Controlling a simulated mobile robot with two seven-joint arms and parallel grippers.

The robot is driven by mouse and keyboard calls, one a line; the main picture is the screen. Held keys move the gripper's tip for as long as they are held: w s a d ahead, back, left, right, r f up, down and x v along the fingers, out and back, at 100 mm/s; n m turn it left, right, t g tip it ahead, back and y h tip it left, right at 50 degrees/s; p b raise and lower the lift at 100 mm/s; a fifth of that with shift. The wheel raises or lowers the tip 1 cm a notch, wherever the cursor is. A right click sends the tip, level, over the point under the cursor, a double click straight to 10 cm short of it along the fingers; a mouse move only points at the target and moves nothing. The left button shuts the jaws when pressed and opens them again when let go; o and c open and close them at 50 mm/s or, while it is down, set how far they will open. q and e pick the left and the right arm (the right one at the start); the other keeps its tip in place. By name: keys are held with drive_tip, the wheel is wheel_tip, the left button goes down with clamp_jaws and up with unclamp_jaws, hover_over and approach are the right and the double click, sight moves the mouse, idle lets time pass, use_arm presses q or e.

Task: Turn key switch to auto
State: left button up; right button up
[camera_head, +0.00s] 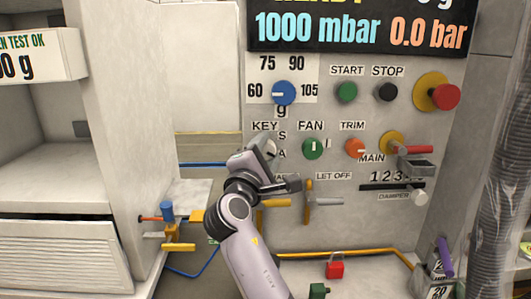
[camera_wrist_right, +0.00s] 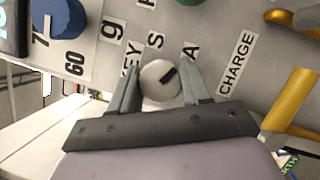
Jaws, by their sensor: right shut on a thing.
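The key switch is a pale round knob (camera_wrist_right: 157,73) with a short black mark, under the KEY label on the grey panel (camera_head: 230,230). In the right wrist view its mark points up and right, toward the A label (camera_wrist_right: 190,52). The S label (camera_wrist_right: 155,40) is beside it. My right gripper (camera_wrist_right: 161,88) is shut on the knob, one finger on each side. In the head view the gripper (camera_head: 266,156) hides much of the switch (camera_head: 271,146). My left gripper is not in view.
The blue dial (camera_head: 284,93) is above the key switch. The green FAN knob (camera_head: 313,148) and orange TRIM knob (camera_head: 355,148) are to its right. Yellow levers (camera_head: 309,197) stick out below. A red emergency button (camera_head: 446,97) is at the upper right.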

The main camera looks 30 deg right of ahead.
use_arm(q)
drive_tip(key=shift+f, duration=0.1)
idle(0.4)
use_arm(e)
drive_tip(key=o, duration=1)
drive_tip(key=shift+s, duration=0.1)
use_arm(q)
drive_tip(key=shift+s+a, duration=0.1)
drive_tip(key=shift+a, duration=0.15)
